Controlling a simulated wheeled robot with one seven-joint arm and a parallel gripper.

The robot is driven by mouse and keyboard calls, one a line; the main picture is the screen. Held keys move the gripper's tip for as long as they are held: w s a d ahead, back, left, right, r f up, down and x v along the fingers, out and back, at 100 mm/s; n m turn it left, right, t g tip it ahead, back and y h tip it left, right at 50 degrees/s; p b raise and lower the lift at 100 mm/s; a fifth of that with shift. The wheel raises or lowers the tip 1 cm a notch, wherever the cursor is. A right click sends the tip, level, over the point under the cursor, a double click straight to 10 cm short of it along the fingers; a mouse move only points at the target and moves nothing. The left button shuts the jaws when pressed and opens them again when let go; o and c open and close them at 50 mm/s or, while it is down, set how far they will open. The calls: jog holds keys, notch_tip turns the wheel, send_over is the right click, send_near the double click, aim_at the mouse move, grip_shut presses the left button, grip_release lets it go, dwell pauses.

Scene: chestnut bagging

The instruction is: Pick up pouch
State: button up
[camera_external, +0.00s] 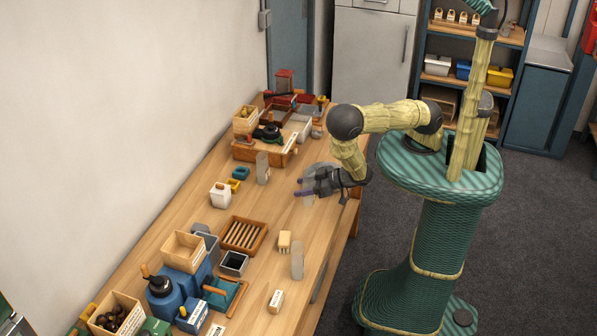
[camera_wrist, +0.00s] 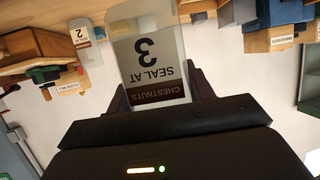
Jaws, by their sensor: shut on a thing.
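My gripper (camera_external: 307,187) is shut on a translucent pouch (camera_external: 308,200) above the right side of the wooden table. In the wrist view, the held pouch (camera_wrist: 148,60) sits between the fingers, and its label reads "CHESTNUTS SEAL AT 3", upside down in the picture. A second grey, clear pouch (camera_external: 262,168) stands upright to the left of my gripper. A third pouch (camera_external: 297,261) stands nearer the camera. A pouch marked 2 (camera_wrist: 79,34) shows at the upper left of the wrist view. The fingers partly hide the held pouch in the external view.
A wooden tray with tools (camera_external: 243,155) stands at the back. The table around my gripper is mostly clear.

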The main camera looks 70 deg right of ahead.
dwell(0.7)
jog(key=w+d+n+y+b, duration=0.2)
jog(key=w+d+b, duration=0.6)
jog(key=w+b, duration=0.4)
jog(key=shift+w+r+n+g+y+b, duration=0.35)
jog(key=shift+w+y, duration=0.35)
jog(key=shift+w, duration=0.25)
jog(key=shift+d+f, duration=0.1)
jog(key=shift+f, duration=0.1)
jog(key=shift+f+p, duration=0.35)
jog(key=shift+f, duration=2.5)
jog(key=shift+f+p, duration=0.35)
jog(key=shift+f, duration=1.7)
